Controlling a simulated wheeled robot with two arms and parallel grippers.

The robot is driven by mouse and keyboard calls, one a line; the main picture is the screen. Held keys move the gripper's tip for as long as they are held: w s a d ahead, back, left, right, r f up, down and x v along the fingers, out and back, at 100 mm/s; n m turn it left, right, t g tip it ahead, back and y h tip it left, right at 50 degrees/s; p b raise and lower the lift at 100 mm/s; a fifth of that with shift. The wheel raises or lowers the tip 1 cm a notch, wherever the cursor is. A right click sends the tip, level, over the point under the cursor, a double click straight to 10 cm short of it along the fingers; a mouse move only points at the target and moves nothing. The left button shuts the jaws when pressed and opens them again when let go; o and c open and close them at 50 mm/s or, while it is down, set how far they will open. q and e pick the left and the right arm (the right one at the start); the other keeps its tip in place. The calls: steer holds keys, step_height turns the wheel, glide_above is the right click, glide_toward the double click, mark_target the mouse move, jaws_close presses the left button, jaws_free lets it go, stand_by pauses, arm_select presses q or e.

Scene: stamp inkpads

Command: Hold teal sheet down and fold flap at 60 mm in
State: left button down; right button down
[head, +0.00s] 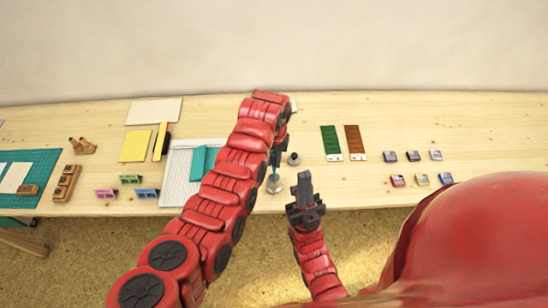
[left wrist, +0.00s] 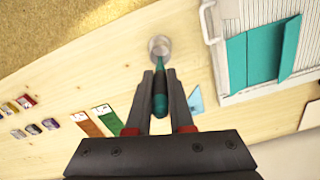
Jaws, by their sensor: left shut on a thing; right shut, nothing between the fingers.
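The teal sheet (head: 198,161) lies on a white ribbed board (head: 180,165) left of my left arm, which hides part of both. In the left wrist view the teal sheet (left wrist: 252,58) has a narrow strip along one side that sits at an angle, apparently raised. My left gripper (head: 277,150) is shut on a teal-handled tool (left wrist: 160,92). The tool's far end is at a small clear cup (left wrist: 160,47), also in the head view (head: 273,184); I cannot tell if it is inside. My right gripper (head: 304,186) is shut and empty near the table's front edge.
Green (head: 331,143) and brown (head: 356,143) strips and several inkpads (head: 413,156) lie to the right. A yellow sheet (head: 135,146) and a wooden holder (head: 67,183) are left. The far right tabletop is clear.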

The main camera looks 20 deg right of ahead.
mark_target(274, 170)
arm_select(q)
steer(key=shift+f+b, duration=1.3)
steer(key=shift+f, duration=1.1)
steer(key=c, duration=0.7)
jaws_free()
steer(key=shift+r, duration=0.1)
